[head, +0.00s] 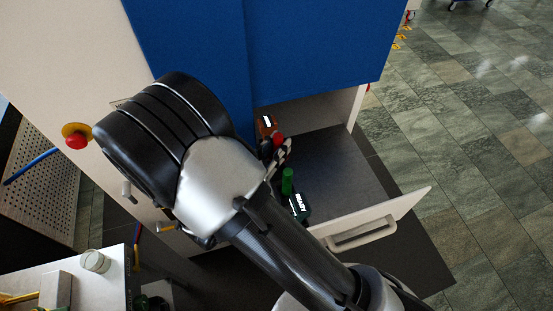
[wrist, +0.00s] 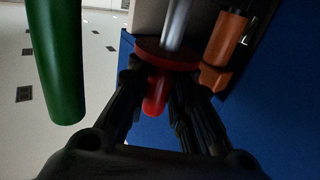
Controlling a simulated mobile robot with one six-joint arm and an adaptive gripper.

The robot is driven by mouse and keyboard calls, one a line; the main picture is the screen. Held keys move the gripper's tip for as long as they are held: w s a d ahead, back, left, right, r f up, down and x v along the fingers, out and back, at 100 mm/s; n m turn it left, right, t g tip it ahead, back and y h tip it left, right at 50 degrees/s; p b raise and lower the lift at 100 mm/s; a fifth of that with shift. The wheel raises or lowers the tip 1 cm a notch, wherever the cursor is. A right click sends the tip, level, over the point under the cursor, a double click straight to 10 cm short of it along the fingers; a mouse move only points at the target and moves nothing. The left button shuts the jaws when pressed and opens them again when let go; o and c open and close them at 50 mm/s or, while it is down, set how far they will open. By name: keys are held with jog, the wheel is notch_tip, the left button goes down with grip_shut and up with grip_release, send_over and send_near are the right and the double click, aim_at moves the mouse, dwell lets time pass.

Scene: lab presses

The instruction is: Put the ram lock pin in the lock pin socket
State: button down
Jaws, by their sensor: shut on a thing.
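The ram lock pin has a red grip and flange (wrist: 166,56) and a bare metal shaft (wrist: 178,20) in the wrist view. My gripper (wrist: 160,85) is shut on the red grip, with one dark finger on each side. The shaft points away from the gripper, and its far end is cut off by the frame's top edge. In the head view, the pin's red part (head: 278,139) shows beside my gripper (head: 281,155), inside the opening below the blue panel. My arm hides much of this area. I cannot make out the lock pin socket in either view.
A green cylinder (head: 287,182) stands by a black labelled object (head: 300,207) in the dark compartment. A pale open door or drawer front (head: 390,215) is at right. A red button (head: 76,139) is at left.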

jog(key=shift+f+b, duration=0.65)
jog(key=shift+f, duration=1.45)
jog(key=shift+f, duration=0.15)
jog(key=c, duration=1.4)
grip_release()
jog(key=shift+c, duration=0.2)
jog(key=shift+r, duration=0.2)
jog(key=p+v, duration=0.2)
jog(key=v, duration=1)
